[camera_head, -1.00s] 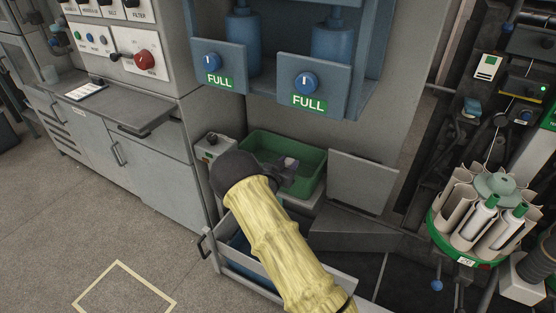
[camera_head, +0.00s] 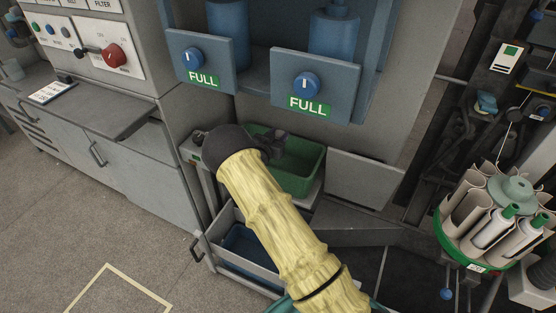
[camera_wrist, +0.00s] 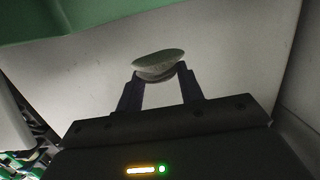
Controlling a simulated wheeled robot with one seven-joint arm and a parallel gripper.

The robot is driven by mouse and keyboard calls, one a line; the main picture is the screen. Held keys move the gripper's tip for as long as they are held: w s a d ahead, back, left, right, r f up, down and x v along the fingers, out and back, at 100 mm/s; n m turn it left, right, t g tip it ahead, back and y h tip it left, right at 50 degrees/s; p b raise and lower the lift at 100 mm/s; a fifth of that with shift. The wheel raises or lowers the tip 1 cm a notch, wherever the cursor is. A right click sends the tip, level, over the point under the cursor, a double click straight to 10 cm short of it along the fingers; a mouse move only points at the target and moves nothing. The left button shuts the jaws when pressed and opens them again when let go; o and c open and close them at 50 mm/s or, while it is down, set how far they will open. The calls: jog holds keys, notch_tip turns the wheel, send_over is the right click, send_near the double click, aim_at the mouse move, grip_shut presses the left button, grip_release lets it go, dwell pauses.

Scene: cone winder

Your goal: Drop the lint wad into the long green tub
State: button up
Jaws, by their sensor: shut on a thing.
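The lint wad (camera_wrist: 158,64) is a small pale grey, rounded lump in the wrist view. My gripper (camera_wrist: 159,74) is shut on it, with one dark finger on each side. In the head view my gripper (camera_head: 275,146) is at the left end of the long green tub (camera_head: 306,180), in front of its far-left rim. The wad cannot be made out clearly there. The tub stands low beneath the blue cabinet, and its right part looks empty. A green edge, likely the tub, crosses the top of the wrist view (camera_wrist: 120,18).
Two panels marked FULL (camera_head: 308,88) hang above the tub. A grey plate (camera_head: 362,180) stands right of it. An open drawer with a blue bin (camera_head: 248,246) is below my arm. A round holder of cones (camera_head: 490,220) stands at the right.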

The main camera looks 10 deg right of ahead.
jog(key=shift+s+r, duration=0.1)
jog(key=shift+s, duration=0.15)
jog(key=shift+s+a+f, duration=0.15)
jog(key=shift+a+f, duration=0.2)
jog(key=shift+a, duration=0.05)
jog(key=shift+d+f+b, duration=0.2)
jog(key=shift+f+b, duration=1.6)
jog(key=shift+f, duration=0.85)
jog(key=o, duration=1)
jog(key=p+v, duration=0.1)
jog(key=v, duration=1.6)
jog(key=shift+p, duration=0.35)
jog(key=shift+r, duration=0.1)
